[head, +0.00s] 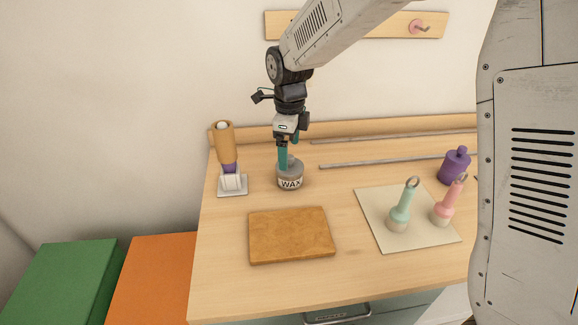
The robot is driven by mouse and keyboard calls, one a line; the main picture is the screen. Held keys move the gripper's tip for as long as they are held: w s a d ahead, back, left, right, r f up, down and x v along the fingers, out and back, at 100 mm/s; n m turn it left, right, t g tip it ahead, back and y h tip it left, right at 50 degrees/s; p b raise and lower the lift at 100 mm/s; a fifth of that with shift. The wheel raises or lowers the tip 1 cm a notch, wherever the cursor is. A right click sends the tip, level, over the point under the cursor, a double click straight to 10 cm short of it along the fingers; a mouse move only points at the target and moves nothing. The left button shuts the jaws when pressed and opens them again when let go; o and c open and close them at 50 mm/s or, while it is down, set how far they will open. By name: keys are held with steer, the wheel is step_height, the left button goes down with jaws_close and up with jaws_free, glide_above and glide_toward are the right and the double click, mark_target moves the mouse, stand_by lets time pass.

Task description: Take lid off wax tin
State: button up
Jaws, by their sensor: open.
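The wax tin (290,182) is a round grey-brown tin with a pale label reading WAX. It stands upright on the wooden table, toward the back left. Its grey lid (294,164) appears to sit on top, partly hidden by my gripper. My gripper (288,160) reaches down from above with teal fingers at the lid. The fingers are open, one in front at the left and one farther back at the right. I cannot tell whether they touch the lid.
A wooden-handled tool on a white stand (232,186) is close on the left. A brown board (291,235) lies in front. A cream mat (375,222) holds a mint stamp (400,212) and a pink stamp (444,208). Two rods lie behind, near a purple bottle (454,166).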

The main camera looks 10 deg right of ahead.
mark_target(289, 156)
step_height(289, 156, down, 4)
steer(key=shift+r, duration=0.15)
steer(key=c, duration=1)
steer(key=shift+r, duration=0.1)
steer(key=shift+c, duration=0.2)
